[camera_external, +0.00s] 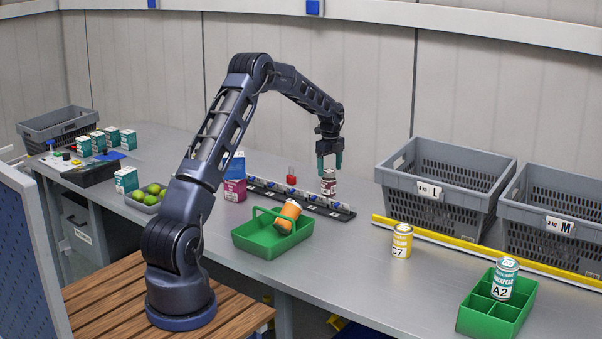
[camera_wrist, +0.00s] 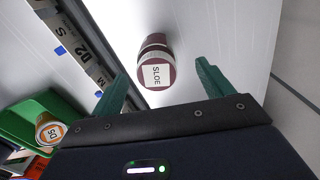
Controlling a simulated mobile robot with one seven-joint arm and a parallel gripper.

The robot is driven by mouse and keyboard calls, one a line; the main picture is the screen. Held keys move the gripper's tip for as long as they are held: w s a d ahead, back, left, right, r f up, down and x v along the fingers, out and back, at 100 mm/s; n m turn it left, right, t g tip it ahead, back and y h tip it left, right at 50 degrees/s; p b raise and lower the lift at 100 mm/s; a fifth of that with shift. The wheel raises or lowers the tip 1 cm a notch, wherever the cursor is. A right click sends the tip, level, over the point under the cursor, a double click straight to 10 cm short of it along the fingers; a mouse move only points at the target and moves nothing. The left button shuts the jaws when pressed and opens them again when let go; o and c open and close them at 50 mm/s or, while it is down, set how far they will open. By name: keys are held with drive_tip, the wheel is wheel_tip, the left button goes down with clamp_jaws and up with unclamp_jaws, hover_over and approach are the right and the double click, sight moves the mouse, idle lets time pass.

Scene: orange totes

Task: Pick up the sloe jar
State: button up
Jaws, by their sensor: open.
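The sloe jar (camera_external: 328,183) is a small dark red jar with a white label, upright on the grey bench near the black rail. In the wrist view the jar (camera_wrist: 156,52) shows its dark red side and a label reading SLOE, ahead of the fingertips and roughly between their lines. My gripper (camera_external: 330,161) has green fingers and is just above the jar in the outside view. In the wrist view the gripper (camera_wrist: 163,78) is open, with nothing between its fingers. I cannot tell how large the gap to the jar is.
A black rail (camera_external: 300,199) runs beside the jar. A green tray (camera_external: 262,243) holds an orange can (camera_external: 287,217). A yellow can (camera_external: 402,240) stands to the right. Grey crates L (camera_external: 470,165) and M (camera_external: 585,193) stand at the back right. Bench between jar and yellow can is mostly clear.

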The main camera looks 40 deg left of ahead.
sight(329, 183)
drive_tip(key=shift+s+a+f, duration=0.1)
drive_tip(key=shift+f, duration=1.2)
drive_tip(key=shift+s+f, duration=0.1)
drive_tip(key=shift+f, duration=1.2)
drive_tip(key=shift+c, duration=0.5)
drive_tip(key=c, duration=1.1)
drive_tip(key=shift+c, duration=0.5)
drive_tip(key=shift+r, duration=0.15)
